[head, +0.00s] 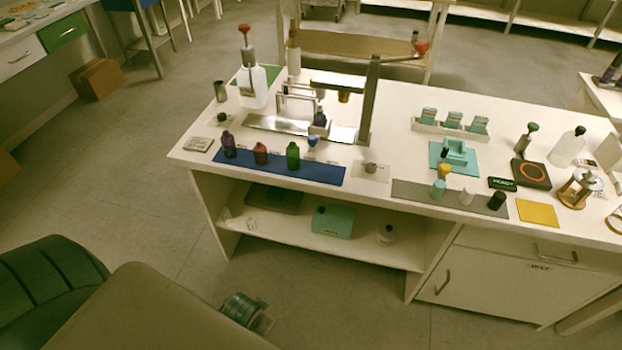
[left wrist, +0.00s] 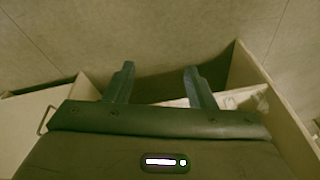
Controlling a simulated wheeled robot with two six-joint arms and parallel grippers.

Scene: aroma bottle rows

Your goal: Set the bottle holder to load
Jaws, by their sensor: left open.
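A metal press (head: 368,100) with a red-knobbed lever (head: 421,47) stands on the white table. A shiny metal rail plate (head: 262,124) lies at its base. A small dark bottle-like piece (head: 320,118) sits on the plate, left of the press post; it may be in the bottle holder. A blue knob (head: 312,141) shows at the plate's front edge. The holder's exact setting is too small to tell. My left gripper (left wrist: 157,74) is open and empty in the left wrist view, away from the press. My right gripper is not in view.
Purple, red and green bottles (head: 261,153) stand on a blue mat (head: 320,174) before the press. A large white bottle (head: 254,88) stands at its left. A grey mat (head: 415,191) with small caps lies to the right. The table's front edge and lower shelf (head: 290,227) face me.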

